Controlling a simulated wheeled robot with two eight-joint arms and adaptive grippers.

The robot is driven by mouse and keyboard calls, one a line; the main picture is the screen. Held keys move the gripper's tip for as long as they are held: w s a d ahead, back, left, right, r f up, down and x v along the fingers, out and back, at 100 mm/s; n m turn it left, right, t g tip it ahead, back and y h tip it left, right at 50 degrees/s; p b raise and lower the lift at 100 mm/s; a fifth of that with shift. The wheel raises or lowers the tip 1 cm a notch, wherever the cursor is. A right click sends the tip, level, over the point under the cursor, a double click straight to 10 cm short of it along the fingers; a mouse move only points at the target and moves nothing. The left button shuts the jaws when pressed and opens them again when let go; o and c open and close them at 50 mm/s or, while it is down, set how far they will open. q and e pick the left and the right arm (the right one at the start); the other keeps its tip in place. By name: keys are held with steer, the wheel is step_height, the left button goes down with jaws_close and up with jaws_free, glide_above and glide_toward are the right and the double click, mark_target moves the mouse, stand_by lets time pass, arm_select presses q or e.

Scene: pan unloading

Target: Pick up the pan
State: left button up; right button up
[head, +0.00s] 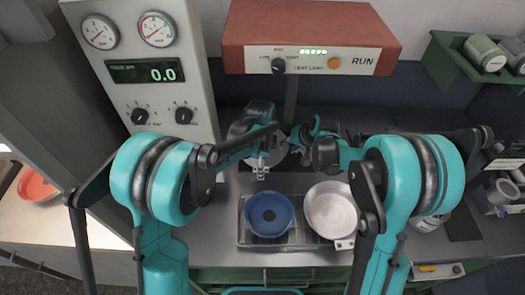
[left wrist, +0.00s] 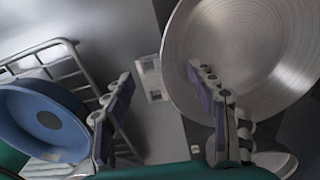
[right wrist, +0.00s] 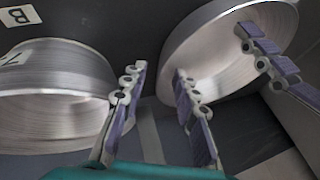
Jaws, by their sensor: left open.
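Another round metal piece (head: 240,130) is farther back, partly hidden by my arms. In the left wrist view, the blue pan (left wrist: 45,122) is at left and a large brushed-metal disc (left wrist: 245,45) at upper right. My left gripper (left wrist: 160,80) is open, its right finger overlapping the disc. My right gripper (right wrist: 160,73) is open and looks empty; a round metal rim (right wrist: 215,45) lies beyond its right finger.
A gauge panel (head: 150,85) stands at left and a red-topped control box (head: 310,40) at the back. An orange dish (head: 38,186) lies far left. Canisters and a shelf (head: 465,62) are at right.

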arm_select(q)
steer(key=shift+f, duration=0.65)
arm_select(e)
steer(key=shift+x, duration=1.05)
steer(key=shift+s, duration=0.1)
arm_select(q)
steer(key=c, duration=0.8)
arm_select(e)
jaws_close()
arm_select(q)
jaws_close()
